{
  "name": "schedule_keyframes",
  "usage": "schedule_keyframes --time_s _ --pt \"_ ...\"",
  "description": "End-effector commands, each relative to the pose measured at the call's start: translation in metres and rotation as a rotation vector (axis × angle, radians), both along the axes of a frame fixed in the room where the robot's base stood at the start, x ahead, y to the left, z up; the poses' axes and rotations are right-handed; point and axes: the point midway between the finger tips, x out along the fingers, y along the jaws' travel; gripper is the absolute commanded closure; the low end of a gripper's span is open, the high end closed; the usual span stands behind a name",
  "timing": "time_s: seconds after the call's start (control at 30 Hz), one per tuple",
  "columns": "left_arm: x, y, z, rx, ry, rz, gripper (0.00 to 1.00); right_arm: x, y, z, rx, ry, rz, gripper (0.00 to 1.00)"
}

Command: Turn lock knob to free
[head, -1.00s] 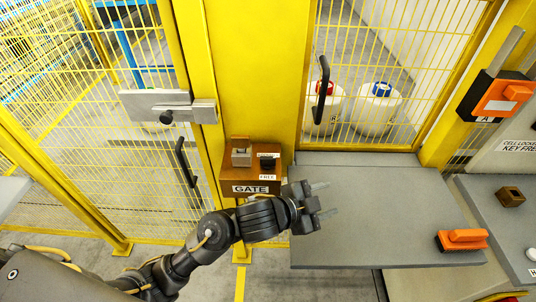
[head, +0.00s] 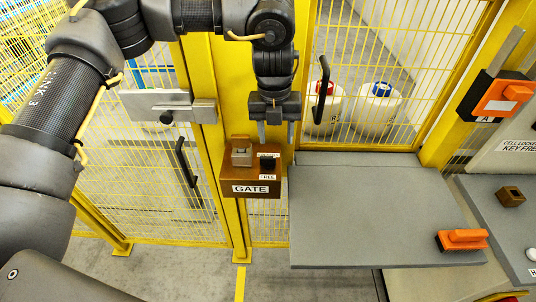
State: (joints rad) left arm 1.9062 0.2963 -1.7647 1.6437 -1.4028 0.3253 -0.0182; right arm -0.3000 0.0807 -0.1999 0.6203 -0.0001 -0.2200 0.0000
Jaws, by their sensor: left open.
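The lock knob (head: 267,163) is a small black knob on the brown gate box (head: 236,181), between a partly covered white label above and a FREE label (head: 267,177) below. The box is fixed to the yellow post and carries a GATE label (head: 257,189). A tan-grey block (head: 241,155) sits on its top left. My left gripper (head: 276,134) points down with its two fingers apart, empty, just above and behind the knob. One finger reaches close to the upper label; I cannot tell if it touches. My right gripper is not in view.
A grey shelf (head: 380,210) with an orange block (head: 462,240) lies right of the box. Yellow mesh gates with black handles (head: 322,90) flank the post. A metal latch (head: 168,106) is at left. An orange unit (head: 500,97) hangs at right.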

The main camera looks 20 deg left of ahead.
Motion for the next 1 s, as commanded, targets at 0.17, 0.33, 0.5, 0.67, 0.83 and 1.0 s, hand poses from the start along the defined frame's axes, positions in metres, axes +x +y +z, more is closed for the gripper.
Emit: schedule_keyframes --time_s 0.17,0.33,0.5,0.67,0.83,1.0 --pt "0.004 0.021 0.021 0.051 0.001 0.047 0.51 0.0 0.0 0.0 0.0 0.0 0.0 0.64" --pt "0.004 0.023 0.019 0.054 0.002 0.05 0.51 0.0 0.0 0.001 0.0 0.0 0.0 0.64" --pt "0.004 0.022 0.001 0.054 0.005 0.048 0.51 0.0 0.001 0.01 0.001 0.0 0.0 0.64" --pt "0.003 0.022 -0.028 0.053 0.006 0.048 0.51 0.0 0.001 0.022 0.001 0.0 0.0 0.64" --pt "0.003 0.022 -0.058 0.053 0.004 0.049 0.51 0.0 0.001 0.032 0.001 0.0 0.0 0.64" --pt "0.004 0.022 -0.078 0.052 0.003 0.049 0.51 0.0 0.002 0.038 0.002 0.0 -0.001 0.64"
